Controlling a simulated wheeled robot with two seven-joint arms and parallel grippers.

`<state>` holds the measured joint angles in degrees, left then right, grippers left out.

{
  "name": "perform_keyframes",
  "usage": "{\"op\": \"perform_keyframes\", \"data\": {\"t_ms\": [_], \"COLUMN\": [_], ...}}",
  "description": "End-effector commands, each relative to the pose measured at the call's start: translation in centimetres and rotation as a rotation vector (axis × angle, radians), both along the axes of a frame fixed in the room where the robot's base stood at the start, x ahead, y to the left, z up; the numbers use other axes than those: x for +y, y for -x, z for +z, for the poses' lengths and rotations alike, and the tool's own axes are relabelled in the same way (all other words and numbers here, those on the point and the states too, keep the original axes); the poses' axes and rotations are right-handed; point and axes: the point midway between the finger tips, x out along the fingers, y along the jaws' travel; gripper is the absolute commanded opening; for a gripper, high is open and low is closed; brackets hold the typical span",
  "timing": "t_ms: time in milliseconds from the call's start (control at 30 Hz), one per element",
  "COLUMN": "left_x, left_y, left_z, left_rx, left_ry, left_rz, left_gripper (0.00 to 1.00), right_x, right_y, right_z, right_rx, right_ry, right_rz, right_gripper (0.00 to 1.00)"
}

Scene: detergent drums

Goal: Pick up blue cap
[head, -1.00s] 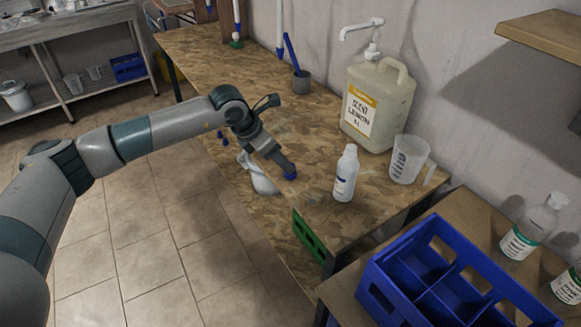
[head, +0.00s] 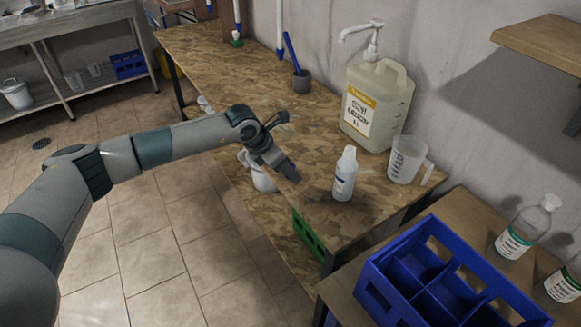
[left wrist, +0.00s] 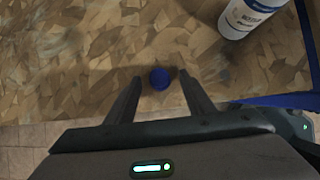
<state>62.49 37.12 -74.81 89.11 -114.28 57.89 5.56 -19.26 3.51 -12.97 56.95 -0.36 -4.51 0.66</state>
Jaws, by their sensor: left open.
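The blue cap (left wrist: 160,78) lies on the wood-chip bench top in the left wrist view, between the two fingertips of my left gripper (left wrist: 161,84). The fingers stand apart on either side of it, with a gap showing on both sides. In the head view my left gripper (head: 290,174) points down near the front edge of the bench, and its fingers largely hide the cap.
A white bottle (head: 345,174) stands just right of my left gripper. Behind it are a large pump jug (head: 377,105) and a clear measuring jug (head: 406,160). A blue crate (head: 390,290) sits at lower right. A white object (head: 262,180) is partly behind my gripper.

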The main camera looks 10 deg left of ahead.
Motion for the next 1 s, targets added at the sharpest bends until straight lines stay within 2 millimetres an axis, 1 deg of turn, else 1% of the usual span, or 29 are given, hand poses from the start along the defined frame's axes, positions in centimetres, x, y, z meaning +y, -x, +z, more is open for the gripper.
{"op": "perform_keyframes", "data": {"t_ms": [167, 533, 567, 600, 667, 700, 733, 1000], "left_x": [-0.11, -0.10, -0.10, -0.10, -0.10, -0.09, -0.09, -0.09], "left_y": [-0.20, -0.18, -0.18, -0.18, -0.18, -0.19, -0.19, -0.19], "left_z": [-0.35, -0.31, -0.31, -0.31, -0.30, -0.30, -0.30, -0.30], "left_rx": [-0.002, -0.001, -0.001, -0.001, -0.001, -0.001, -0.001, -0.001], "left_ry": [0.000, 0.000, 0.000, 0.000, 0.000, 0.000, 0.000, 0.000], "left_rz": [0.000, 0.000, 0.000, 0.000, 0.000, 0.000, 0.000, 0.000], "left_gripper": [0.48, 0.48, 0.44, 0.34, 0.20, 0.10, 0.06, 0.06], "right_x": [-0.70, -0.50, -0.46, -0.41, -0.35, -0.30, -0.27, -0.14], "right_y": [0.91, 0.43, 0.39, 0.33, 0.27, 0.24, 0.23, 0.24], "right_z": [-0.55, -0.31, -0.27, -0.24, -0.20, -0.18, -0.17, -0.16], "right_rx": [0.022, 0.014, 0.013, 0.012, 0.010, 0.010, 0.009, 0.010], "right_ry": [0.011, 0.008, 0.007, 0.006, 0.005, 0.005, 0.004, 0.003], "right_rz": [-0.001, 0.000, -0.001, -0.001, -0.001, -0.001, 0.000, 0.000], "right_gripper": [0.31, 0.31, 0.31, 0.31, 0.31, 0.31, 0.31, 0.31]}}
